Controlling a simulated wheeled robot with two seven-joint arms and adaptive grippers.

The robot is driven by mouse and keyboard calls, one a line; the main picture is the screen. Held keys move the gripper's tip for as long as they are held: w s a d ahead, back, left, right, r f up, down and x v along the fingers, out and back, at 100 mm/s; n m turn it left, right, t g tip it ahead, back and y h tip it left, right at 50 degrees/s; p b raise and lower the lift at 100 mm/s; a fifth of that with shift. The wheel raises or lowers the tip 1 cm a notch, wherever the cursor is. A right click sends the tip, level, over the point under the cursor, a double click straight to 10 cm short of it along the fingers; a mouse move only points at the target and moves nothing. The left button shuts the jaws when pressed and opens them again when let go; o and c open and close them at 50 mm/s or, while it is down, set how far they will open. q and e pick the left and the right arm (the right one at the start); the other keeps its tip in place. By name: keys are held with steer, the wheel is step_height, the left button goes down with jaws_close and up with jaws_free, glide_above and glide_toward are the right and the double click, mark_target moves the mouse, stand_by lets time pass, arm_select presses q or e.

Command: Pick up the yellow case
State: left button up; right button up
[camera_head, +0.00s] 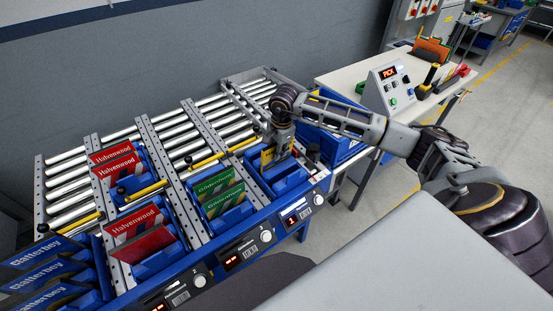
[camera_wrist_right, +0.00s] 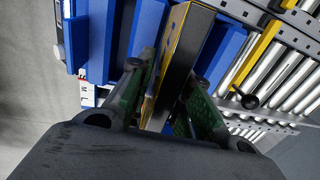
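The yellow case (camera_head: 275,154) is a thin upright box with dark sides, standing in a blue bin (camera_head: 287,186) at the front right of the roller rack. My right gripper (camera_head: 282,137) points down over it. In the right wrist view the case (camera_wrist_right: 180,58) stands between the two green-padded fingers (camera_wrist_right: 168,85), one on each side. The fingers look spread, and I cannot tell whether either touches the case. The lower part of the case is hidden in the bin. My left gripper is not in view.
Green boxes (camera_head: 215,184) and red boxes (camera_head: 137,222) stand in blue bins to the left, with dark blue boxes (camera_head: 46,272) further left. A control box reading PICK (camera_head: 390,87) sits on the right table. Several roller lanes (camera_head: 207,124) behind are bare.

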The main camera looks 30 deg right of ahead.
jaws_close()
steer(key=shift+r, duration=0.15)
steer(key=shift+r+p, duration=2.15)
steer(key=shift+r, duration=2.85)
